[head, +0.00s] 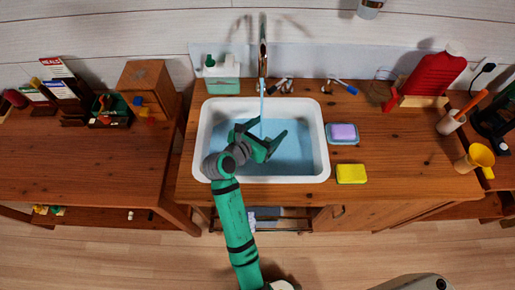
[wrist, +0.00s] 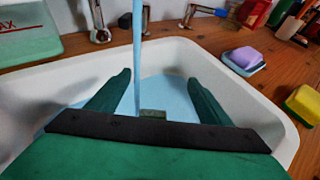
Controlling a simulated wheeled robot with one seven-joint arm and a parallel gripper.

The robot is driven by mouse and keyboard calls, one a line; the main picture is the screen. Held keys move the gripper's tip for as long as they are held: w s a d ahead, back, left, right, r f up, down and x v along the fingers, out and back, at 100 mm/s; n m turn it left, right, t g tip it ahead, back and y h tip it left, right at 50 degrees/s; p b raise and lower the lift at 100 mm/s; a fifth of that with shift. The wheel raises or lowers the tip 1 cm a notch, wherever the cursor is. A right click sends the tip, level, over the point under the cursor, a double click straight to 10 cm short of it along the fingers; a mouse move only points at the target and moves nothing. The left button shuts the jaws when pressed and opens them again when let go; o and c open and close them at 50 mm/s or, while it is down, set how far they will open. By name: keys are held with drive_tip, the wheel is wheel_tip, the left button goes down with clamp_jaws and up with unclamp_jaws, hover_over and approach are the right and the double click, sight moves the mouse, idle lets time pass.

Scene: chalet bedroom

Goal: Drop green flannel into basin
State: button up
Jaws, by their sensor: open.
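The white basin (head: 204,150) is set into the wooden counter and holds pale blue water, with a blue stream falling from the tap (head: 263,58). My gripper (head: 271,127) is over the basin, its green fingers spread apart. In the wrist view, the open fingers (wrist: 159,77) point across the basin, and the stream passes in front of them. A small dark green patch shows between the finger bases; I cannot tell whether it is flannel or part of my gripper. I cannot make out the green flannel for certain in either view.
A lilac soap (head: 343,132) on a blue dish and a yellow sponge (head: 351,174) lie right of the basin. A green and white dispenser (head: 222,75) stands behind it. A red bottle (head: 436,72) stands at the back right. The counter's right middle is clear.

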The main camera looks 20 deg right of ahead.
drive_tip(key=v, duration=0.9)
